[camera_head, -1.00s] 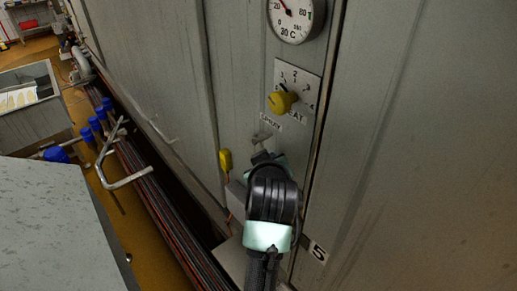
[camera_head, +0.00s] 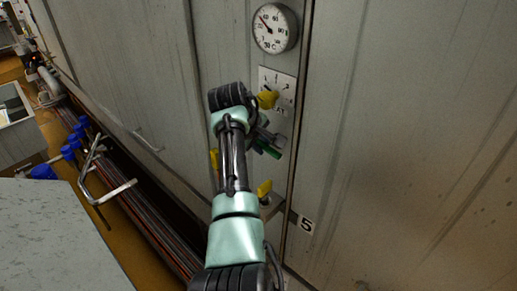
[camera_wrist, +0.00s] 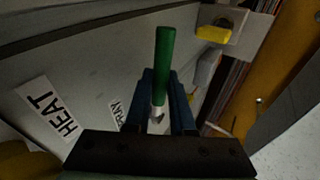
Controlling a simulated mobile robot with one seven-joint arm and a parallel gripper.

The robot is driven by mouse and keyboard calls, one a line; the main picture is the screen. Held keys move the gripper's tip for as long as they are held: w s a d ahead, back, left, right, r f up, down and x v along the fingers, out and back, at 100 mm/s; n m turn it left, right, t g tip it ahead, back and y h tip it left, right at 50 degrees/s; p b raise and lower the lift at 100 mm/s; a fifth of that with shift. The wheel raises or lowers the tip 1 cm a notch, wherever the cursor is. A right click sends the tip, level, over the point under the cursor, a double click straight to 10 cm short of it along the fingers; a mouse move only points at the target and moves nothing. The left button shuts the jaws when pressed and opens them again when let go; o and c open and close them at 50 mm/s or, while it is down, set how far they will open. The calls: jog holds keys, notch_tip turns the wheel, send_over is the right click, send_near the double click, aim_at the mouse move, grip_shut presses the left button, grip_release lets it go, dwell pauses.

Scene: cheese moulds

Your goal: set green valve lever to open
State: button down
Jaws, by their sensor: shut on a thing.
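The green valve lever (camera_wrist: 164,62) stands between the two dark fingers of my gripper (camera_wrist: 161,76) in the wrist view. Its green sleeve reaches past the fingertips, and its bare metal end lies between the fingers. My gripper is shut on it. In the head view, a short green piece of the lever (camera_head: 268,150) shows beside the gripper, below the yellow knob. My arm hides part of the gripper and of the valve there. The SPRAY label (camera_wrist: 117,113) is to the left of the fingers in the wrist view.
Yellow handles (camera_head: 264,188) are below the lever and beside my arm. Pipes with blue valve handles (camera_head: 68,152) run along the left.

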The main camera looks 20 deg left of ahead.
jog(key=shift+r+h, duration=0.3)
dwell(0.5)
jog(key=c, duration=1.1)
grip_release()
jog(key=shift+o, duration=0.2)
jog(key=b+v, duration=0.4)
jog(key=v, duration=0.9)
jog(key=shift+b, duration=0.4)
jog(key=shift+w, duration=0.15)
